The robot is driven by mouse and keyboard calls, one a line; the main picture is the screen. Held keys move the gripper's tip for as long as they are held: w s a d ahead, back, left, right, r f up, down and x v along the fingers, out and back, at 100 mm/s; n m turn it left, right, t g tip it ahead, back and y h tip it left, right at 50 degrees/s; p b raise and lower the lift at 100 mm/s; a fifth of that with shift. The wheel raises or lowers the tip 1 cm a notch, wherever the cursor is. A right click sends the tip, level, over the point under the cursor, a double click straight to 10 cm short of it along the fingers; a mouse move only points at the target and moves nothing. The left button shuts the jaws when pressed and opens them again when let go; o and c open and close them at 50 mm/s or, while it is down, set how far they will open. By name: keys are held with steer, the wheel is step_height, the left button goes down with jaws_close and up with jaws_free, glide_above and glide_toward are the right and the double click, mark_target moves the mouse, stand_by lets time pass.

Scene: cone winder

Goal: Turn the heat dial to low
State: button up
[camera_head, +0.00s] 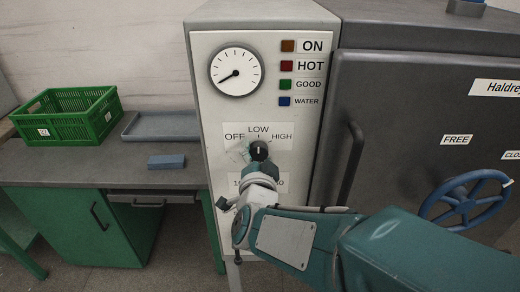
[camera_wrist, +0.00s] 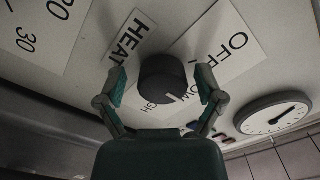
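The heat dial (camera_head: 258,150) is a round black knob with a white mark on the grey panel, under the OFF, LOW and HIGH labels. Its mark appears to point up, towards LOW. In the wrist view the dial (camera_wrist: 160,75) sits between my two fingers, its white mark towards the lower right. My gripper (camera_wrist: 161,82) is open, with a finger on each side of the dial and visible gaps between. In the head view my gripper (camera_head: 258,163) is at the dial from below and partly covers the panel beneath it.
Above the dial are a round gauge (camera_head: 235,72) and coloured indicators. To the right are a dark door with a handle (camera_head: 349,160) and a blue handwheel (camera_head: 463,199). At left a bench (camera_head: 60,175) carries a green crate (camera_head: 66,126), a grey tray (camera_head: 160,127) and a blue block (camera_head: 167,161).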

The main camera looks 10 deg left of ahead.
steer(key=shift+r, duration=0.1)
steer(key=v, duration=1.2)
steer(key=shift+a, duration=0.1)
steer(key=w+d+f+n+g+y, duration=0.1)
steer(key=w+d+n+g, duration=0.1)
steer(key=d+n+g, duration=0.55)
steer(key=s+d+f+g+h, duration=0.2)
steer(key=s+d, duration=0.3)
steer(key=d, duration=0.3)
steer(key=s+d+f+g+h, duration=0.1)
steer(key=s+d+g+h, duration=0.1)
steer(key=s+d, duration=0.3)
steer(key=d+m+h, duration=0.1)
steer(key=d, duration=0.3)
steer(key=shift+d+f, duration=0.25)
steer(key=shift+f, duration=0.15)
